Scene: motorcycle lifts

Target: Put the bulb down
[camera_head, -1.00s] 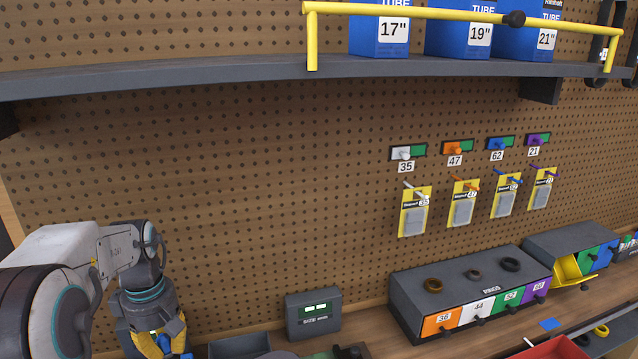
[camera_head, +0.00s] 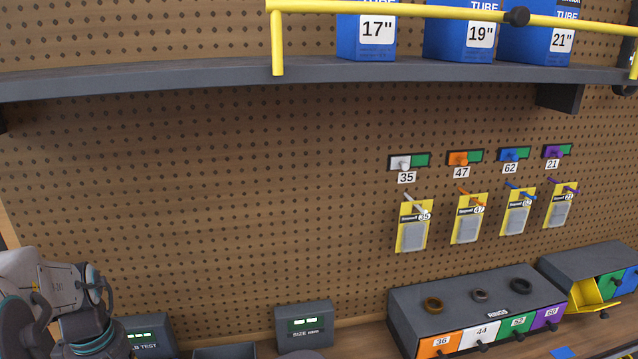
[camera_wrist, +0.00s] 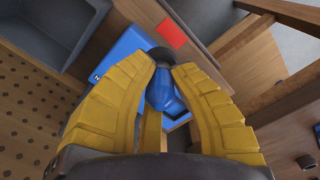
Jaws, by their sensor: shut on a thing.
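In the wrist view my gripper (camera_wrist: 164,72) has its two yellow fingers closed around a blue bulb (camera_wrist: 161,92) with a dark round end. The bulb's far side is hidden. Below it is a blue box-like surface (camera_wrist: 123,48) with a small white label; I cannot tell whether the bulb touches it. In the head view only part of my arm shows at the lower left, and the gripper and bulb are out of sight.
A grey tester marked "TEST" (camera_head: 147,335) and a size meter (camera_head: 303,324) stand along the pegboard. A rings drawer unit (camera_head: 477,305) is at the right. A grey bin (camera_wrist: 62,30) and a red patch (camera_wrist: 171,33) lie near the gripper.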

